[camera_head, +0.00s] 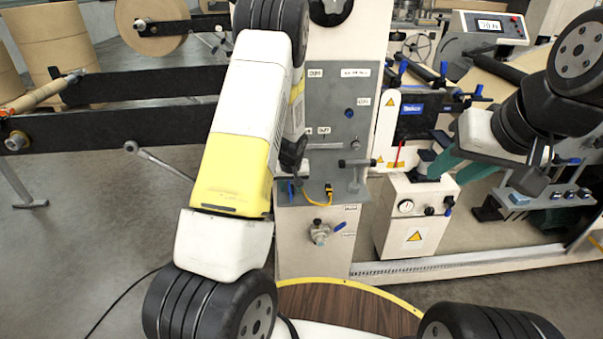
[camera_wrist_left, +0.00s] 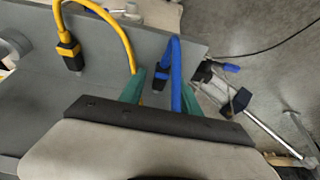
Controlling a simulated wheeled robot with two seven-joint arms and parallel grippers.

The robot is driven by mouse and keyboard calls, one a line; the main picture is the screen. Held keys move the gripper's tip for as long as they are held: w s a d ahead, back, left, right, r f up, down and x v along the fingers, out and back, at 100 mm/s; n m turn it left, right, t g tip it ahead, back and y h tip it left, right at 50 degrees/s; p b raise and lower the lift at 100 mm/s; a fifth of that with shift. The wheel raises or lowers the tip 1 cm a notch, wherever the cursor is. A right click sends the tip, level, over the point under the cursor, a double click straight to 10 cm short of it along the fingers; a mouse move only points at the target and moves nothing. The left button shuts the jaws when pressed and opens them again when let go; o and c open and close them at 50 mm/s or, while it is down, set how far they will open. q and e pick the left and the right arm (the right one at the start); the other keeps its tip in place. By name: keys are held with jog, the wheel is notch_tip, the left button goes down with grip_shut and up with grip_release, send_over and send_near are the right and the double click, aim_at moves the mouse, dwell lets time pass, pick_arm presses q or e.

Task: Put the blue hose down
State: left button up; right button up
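The blue hose (camera_wrist_left: 176,75) shows in the left wrist view as a short bent length on the grey panel, with a black connector (camera_wrist_left: 161,79) at one end. My left gripper (camera_wrist_left: 163,88) has its two green fingers apart. The hose runs between them, closer to the right finger, and its lower part is hidden by the gripper body. I cannot tell if it touches that finger. In the head view the left fingers are hidden by the arm. My right gripper (camera_head: 460,167) has its teal fingers apart beside the white box with the gauge, with no hose visible between them.
A yellow cable (camera_wrist_left: 118,37) loops from the panel (camera_wrist_left: 35,88) past the left finger. The white gauge box (camera_head: 412,221) and a blue-handled valve (camera_head: 320,234) stand nearby. Dark machine bars (camera_head: 120,120) and kraft rolls (camera_head: 60,45) are at left. Open floor lies at lower left.

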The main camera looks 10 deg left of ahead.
pick_arm(q)
jog(key=shift+r, duration=0.1)
jog(key=s+d+r+h, duration=0.1)
jog(key=s+r, duration=0.5)
jog(key=r, duration=0.3)
jog(key=s+d+r+m+t, duration=0.1)
jog(key=s+r, duration=0.4)
jog(key=r, duration=0.4)
jog(key=s+d+r+h, duration=0.1)
jog(key=s+d+r, duration=0.1)
jog(key=s+r, duration=0.55)
jog(key=s+d+r+m, duration=0.1)
jog(key=s+r, duration=0.3)
jog(key=s, duration=0.3)
jog(key=s+d+r+m+t+h, duration=0.1)
jog(key=s+r, duration=0.3)
jog(key=s, duration=0.2)
jog(key=shift+s+d+r+m, duration=0.3)
jog(key=shift+s+d+m, duration=0.05)
jog(key=shift+m, duration=0.05)
